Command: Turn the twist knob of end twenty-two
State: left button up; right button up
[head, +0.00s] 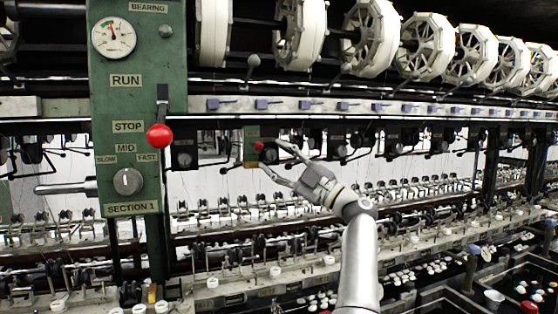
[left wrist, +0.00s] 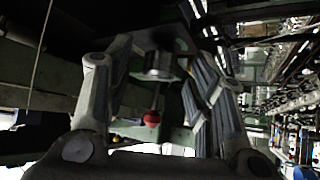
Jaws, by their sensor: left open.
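My left gripper (head: 271,155) reaches up to the machine's middle row in the head view, its fingers apart. Just beyond its fingertips is a small green unit (head: 253,132) with a red ball (head: 258,146). In the left wrist view a grey metal cylindrical knob (left wrist: 159,66) shows between the open fingers (left wrist: 160,75). A red ball on a thin stem (left wrist: 152,118) hangs beside it. The fingers show a gap on both sides of the knob. No end number is legible, so I cannot tell which end this is. My right gripper is not in view.
A green section panel (head: 127,80) stands at left with a gauge, a red-balled lever (head: 160,136) and a speed knob (head: 127,181). White reels (head: 370,35) run along the top. Similar dark units line the row. Basins (head: 525,285) lie at lower right.

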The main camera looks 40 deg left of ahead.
pick_arm(q)
jog(key=c, duration=1)
jog(key=shift+s+f+m+t+y+p, duration=0.1)
jog(key=shift+m+t+y+p, duration=0.2)
jog(key=shift+m+t+y, duration=0.7)
jog(key=shift+c, duration=0.2)
jog(key=shift+m+g+h, duration=0.3)
jog(key=shift+h, duration=0.1)
jog(key=o, duration=1)
jog(key=shift+o, duration=0.2)
